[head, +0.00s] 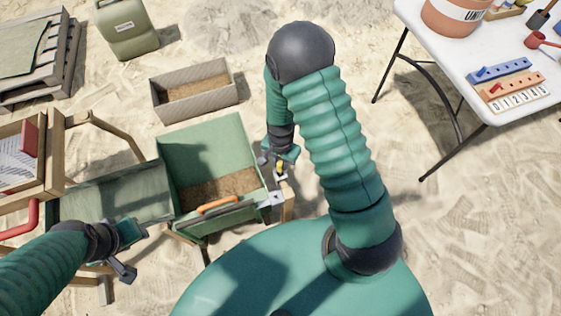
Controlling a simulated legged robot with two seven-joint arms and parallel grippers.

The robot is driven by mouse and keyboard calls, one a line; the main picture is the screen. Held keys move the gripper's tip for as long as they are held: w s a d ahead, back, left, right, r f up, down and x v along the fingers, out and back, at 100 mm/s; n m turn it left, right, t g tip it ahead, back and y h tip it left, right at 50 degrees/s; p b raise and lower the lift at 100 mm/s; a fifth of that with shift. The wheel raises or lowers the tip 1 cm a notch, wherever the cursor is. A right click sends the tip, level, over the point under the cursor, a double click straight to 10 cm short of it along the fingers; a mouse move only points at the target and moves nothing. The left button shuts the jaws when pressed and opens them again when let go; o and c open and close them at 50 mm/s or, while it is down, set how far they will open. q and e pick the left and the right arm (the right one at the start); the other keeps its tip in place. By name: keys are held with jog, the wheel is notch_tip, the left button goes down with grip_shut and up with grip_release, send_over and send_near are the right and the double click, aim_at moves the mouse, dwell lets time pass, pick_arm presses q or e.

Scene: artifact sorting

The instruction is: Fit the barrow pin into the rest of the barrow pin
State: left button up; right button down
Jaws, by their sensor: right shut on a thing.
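My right gripper (276,168) points down just outside the right side of the green barrow box (199,147). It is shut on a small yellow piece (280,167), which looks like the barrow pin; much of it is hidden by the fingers. A grey metal bracket (273,199) sits at the near right corner of the box, a little below the gripper. I cannot tell if this is the rest of the pin. My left gripper (132,252) is at the lower left, in front of the box, with its fingers apart and nothing seen between them.
An orange handle (219,205) lies along the box's near edge, and soil covers its floor. A grey bin (194,90) stands behind. A white table (455,65) is at right. Sand between is clear.

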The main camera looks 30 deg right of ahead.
aim_at(281, 169)
jog(key=shift+p, duration=0.4)
dwell(0.8)
jog(key=shift+f+b, duration=1.55)
jog(key=shift+f, duration=0.65)
jog(key=c, duration=1.2)
grip_release()
jog(key=shift+o, duration=0.2)
notch_tip(281, 169, up, 17)
jog(key=p, duration=0.4)
jog(key=shift+p, duration=0.35)
jog(key=shift+f, duration=0.15)
